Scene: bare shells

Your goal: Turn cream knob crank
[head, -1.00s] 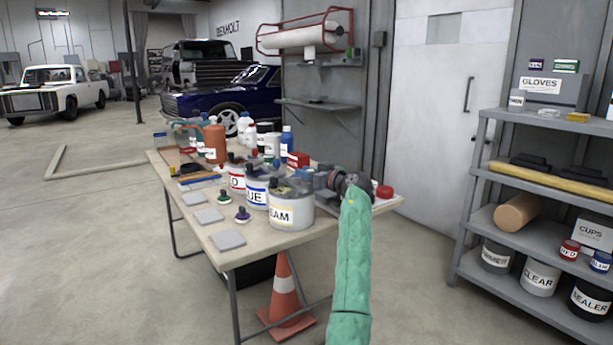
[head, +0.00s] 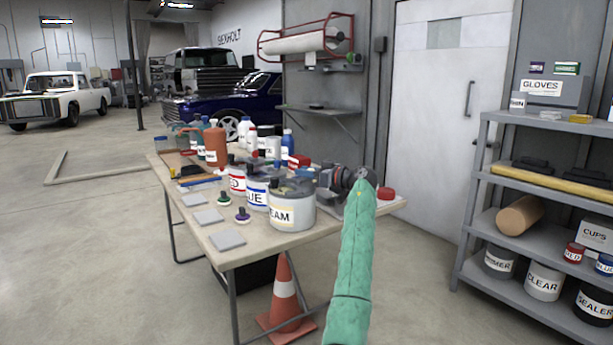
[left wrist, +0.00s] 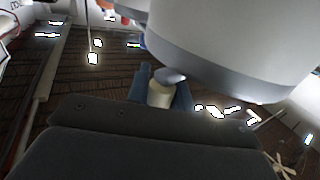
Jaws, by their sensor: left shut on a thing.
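The cream tin (head: 291,212), its label partly reading "EAM", stands at the table's near right edge with a dark lid on top. My left arm in a green sleeve reaches up to the right of it, and my left gripper (head: 326,180) is beside the tin's top, partly hidden by its own wrist. In the left wrist view a cream knob (left wrist: 159,95) with a grey rounded end sits between the blue-grey fingers of my left gripper (left wrist: 161,90), which is shut on it. A large pale grey round body fills the upper right there. The crank's arm cannot be made out clearly. My right gripper is not in view.
The red tin (head: 237,181) and blue tin (head: 257,194) stand left of the cream tin. Bottles crowd the back of the table (head: 262,245). A red lid (head: 385,193) lies at the right end. A cone (head: 286,290) stands below; a shelf (head: 487,215) is at right.

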